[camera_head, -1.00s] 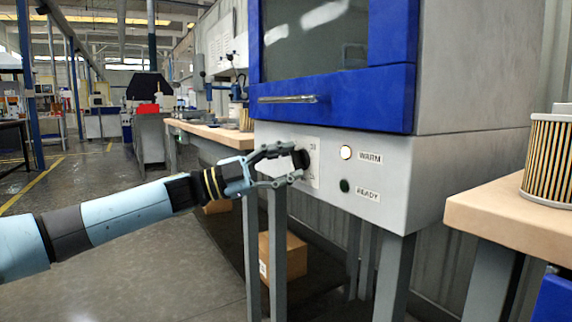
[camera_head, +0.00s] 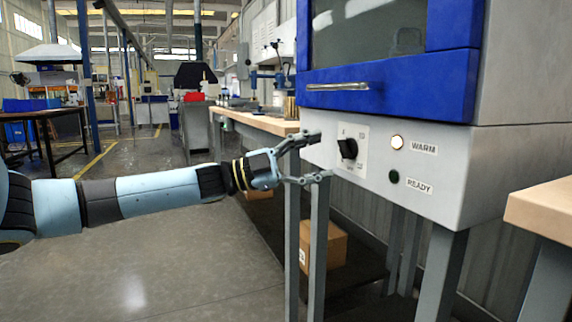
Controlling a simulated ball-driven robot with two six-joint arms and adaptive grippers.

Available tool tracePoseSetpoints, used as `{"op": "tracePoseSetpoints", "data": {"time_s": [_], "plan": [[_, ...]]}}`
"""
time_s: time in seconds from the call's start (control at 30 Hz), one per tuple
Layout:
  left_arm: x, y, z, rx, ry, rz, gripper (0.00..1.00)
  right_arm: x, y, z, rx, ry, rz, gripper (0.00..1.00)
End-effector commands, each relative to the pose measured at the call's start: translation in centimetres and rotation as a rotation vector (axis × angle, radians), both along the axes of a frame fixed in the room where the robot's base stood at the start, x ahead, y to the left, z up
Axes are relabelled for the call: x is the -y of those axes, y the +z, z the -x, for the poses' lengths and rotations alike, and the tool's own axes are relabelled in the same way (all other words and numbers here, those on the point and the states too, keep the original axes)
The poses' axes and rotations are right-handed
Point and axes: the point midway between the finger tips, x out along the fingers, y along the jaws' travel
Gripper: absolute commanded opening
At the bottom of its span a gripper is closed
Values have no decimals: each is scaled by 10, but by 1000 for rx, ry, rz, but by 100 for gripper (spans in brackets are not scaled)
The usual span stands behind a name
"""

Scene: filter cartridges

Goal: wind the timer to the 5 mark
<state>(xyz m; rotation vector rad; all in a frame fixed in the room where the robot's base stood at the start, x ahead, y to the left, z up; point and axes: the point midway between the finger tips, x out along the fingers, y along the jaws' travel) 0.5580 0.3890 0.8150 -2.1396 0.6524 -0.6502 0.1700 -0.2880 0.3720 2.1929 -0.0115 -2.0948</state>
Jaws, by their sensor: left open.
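The timer is a black knob (camera_head: 348,148) on a white dial plate (camera_head: 361,133) at the left of the machine's lower front panel. Marks show around the knob, but they are too small to read. My left gripper (camera_head: 323,157) is open and empty, its fingertips just left of the knob and apart from it. One finger is above and the other below the knob's height. My right gripper is not in the view.
The blue-and-grey machine (camera_head: 395,97) has a door handle (camera_head: 338,87) above the dial. A lit WARM lamp (camera_head: 397,142) and a dark READY lamp (camera_head: 394,176) are right of it. A wooden bench (camera_head: 545,208) is at right. A cardboard box (camera_head: 325,243) lies below.

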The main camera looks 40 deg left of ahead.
Motion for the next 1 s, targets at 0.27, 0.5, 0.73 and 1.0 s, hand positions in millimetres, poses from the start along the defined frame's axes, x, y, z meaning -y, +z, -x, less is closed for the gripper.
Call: {"op": "tracePoseSetpoints", "data": {"time_s": [0.27,0.5,0.73,1.0], "plan": [[-36,-15,42,-8,-1,-5,63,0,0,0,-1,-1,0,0],[-51,-19,59,-2,0,-2,63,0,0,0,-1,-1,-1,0],[-53,-19,61,1,2,0,63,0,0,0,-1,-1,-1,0],[-53,-19,61,0,1,0,63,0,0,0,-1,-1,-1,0]]}}
